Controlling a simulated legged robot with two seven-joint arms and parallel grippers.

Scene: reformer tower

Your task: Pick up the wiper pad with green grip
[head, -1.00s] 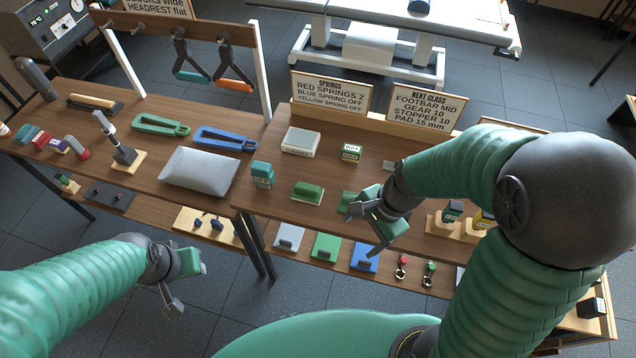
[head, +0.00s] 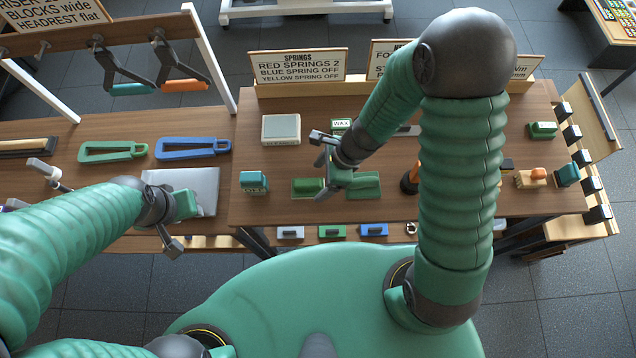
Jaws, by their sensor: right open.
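A green block-like pad (head: 308,187), which looks like the wiper pad with green grip, lies on the right-hand table, left of a flat green cloth-like piece (head: 364,187). My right gripper (head: 322,166) is open and empty just above and beside the pad. One finger overlaps the pad's right end in the picture; I cannot tell whether they touch. My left gripper (head: 182,226) is open and empty near the front edge of the left-hand table.
A white box (head: 281,129) and a small WAX box (head: 341,125) stand behind. Sign boards (head: 298,66) line the back. My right arm hides part of the table.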

